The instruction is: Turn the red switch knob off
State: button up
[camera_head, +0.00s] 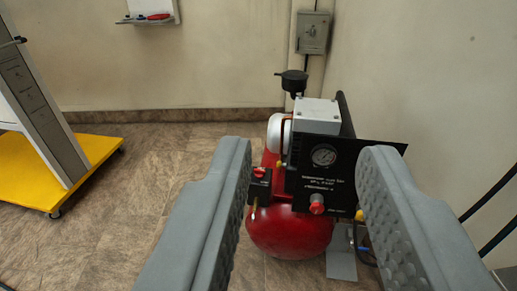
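A red compressor (290,233) stands on the floor ahead, between my fingers in the view. A small red knob (259,172) sits on top of a black box at its left side, close beside my left finger in the picture. A second red knob (317,204) is on the black front panel (318,180), below a round gauge (324,155). I cannot tell for sure which one is the switch knob, nor its set position. My gripper (306,152) is open and empty, its two grey fingers wide apart in the foreground. They hide parts of the compressor's sides.
A yellow-based stand (95,147) with a grey column is at the left. A grey box (313,33) hangs on the back wall, with a white wall shelf (150,16) to its left. Dark cables run at the right edge. Floor between stand and compressor is clear.

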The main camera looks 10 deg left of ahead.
aim_at(260, 173)
jog(key=u, duration=0.15)
jog(key=i+l+u, duration=0.3)
jog(key=i+l, duration=0.35)
jog(key=i, duration=0.15)
